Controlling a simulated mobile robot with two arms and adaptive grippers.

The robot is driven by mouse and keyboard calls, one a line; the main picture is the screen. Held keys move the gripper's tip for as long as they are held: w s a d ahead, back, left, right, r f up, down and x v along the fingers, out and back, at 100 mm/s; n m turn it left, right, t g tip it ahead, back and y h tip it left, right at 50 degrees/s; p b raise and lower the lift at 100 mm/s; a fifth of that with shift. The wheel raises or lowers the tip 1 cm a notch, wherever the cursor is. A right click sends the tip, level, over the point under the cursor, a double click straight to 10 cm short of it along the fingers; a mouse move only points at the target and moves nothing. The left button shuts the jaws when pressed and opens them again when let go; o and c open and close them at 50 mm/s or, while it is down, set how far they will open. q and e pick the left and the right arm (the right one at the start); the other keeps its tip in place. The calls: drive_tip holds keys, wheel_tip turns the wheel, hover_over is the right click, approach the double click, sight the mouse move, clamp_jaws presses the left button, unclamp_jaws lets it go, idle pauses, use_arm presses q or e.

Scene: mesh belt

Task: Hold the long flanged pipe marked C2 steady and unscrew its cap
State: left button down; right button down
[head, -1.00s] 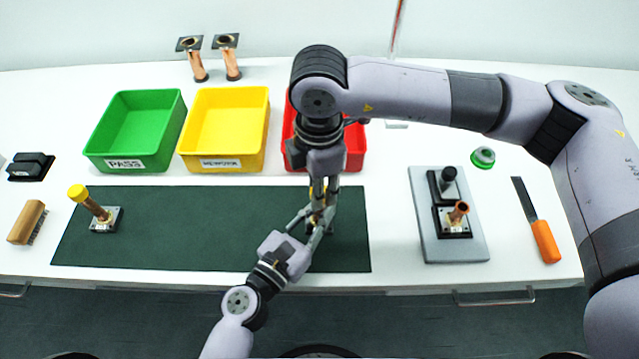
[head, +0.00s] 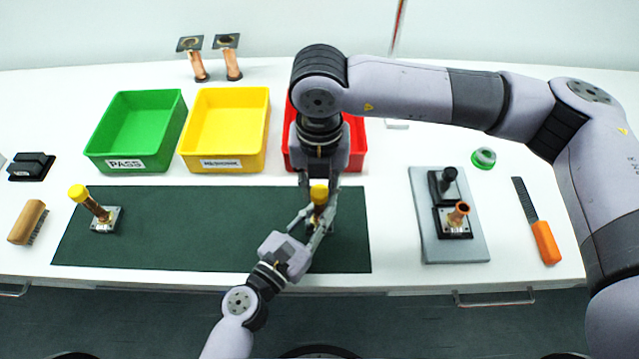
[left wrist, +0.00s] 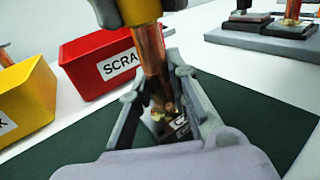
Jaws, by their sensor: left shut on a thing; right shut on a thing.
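The copper pipe (left wrist: 153,55) stands upright on its dark flange, which shows part of a white mark starting with C (left wrist: 180,124) in the left wrist view. Its yellow cap (head: 319,192) is on top. My left gripper (head: 308,226) comes in low and is shut on the pipe; its fingers flank the lower pipe in the left wrist view (left wrist: 160,103). My right gripper (head: 320,186) reaches down from above and is shut on the cap, one finger on each side. The gripper fingers hide part of the pipe and flange.
Another yellow-capped pipe (head: 96,206) stands on the left of the green mat (head: 190,240). Green (head: 100,160), yellow (head: 182,160) and red (head: 354,160) bins stand behind. A grey fixture (head: 455,250) with a short pipe and an orange-handled tool (head: 545,243) are at right.

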use_arm(q)
drive_tip(key=shift+a, duration=0.1)
use_arm(e)
drive_tip(key=n, duration=0.4)
drive_tip(key=shift+s+n, duration=0.1)
drive_tip(key=shift+n, duration=0.2)
drive_tip(key=n, duration=0.6)
drive_tip(key=shift+d, duration=0.1)
drive_tip(key=n, duration=0.6)
drive_tip(key=shift+n, duration=0.4)
drive_tip(key=n, duration=1)
drive_tip(key=shift+r+n, duration=0.1)
drive_tip(key=shift+n, duration=0.3)
drive_tip(key=n, duration=1.2)
drive_tip(key=shift+n, duration=0.3)
drive_tip(key=shift+r, duration=0.15)
